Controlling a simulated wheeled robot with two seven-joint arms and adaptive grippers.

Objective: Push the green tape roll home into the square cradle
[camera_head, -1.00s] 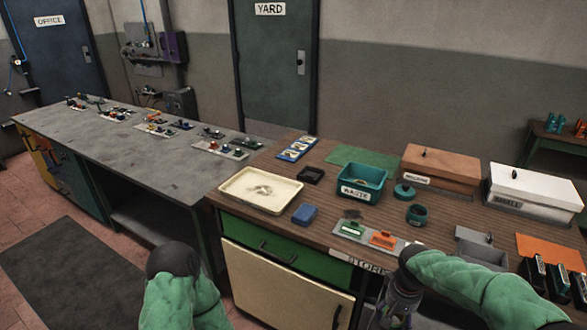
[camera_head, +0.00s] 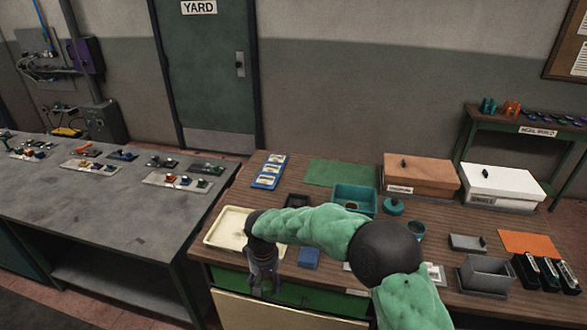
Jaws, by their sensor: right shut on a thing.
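My right gripper (camera_head: 264,290) points down at the front edge of the wooden bench, in front of the cream tray (camera_head: 212,240). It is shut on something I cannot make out. My right arm crosses the bench front and hides part of it. A dark square holder (camera_head: 292,201), perhaps the square cradle, shows partly behind the arm. I cannot pick out the green tape roll for certain. A round teal piece (camera_head: 393,207) and a teal cylinder (camera_head: 417,228) stand right of the teal bin (camera_head: 354,190). My left gripper is out of view.
A blue block (camera_head: 309,258) lies just right of my right gripper. A brown box (camera_head: 420,176) and a white box (camera_head: 502,186) stand at the back right. A green mat (camera_head: 341,172) lies bare at the back. A grey bench (camera_head: 90,220) stands left.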

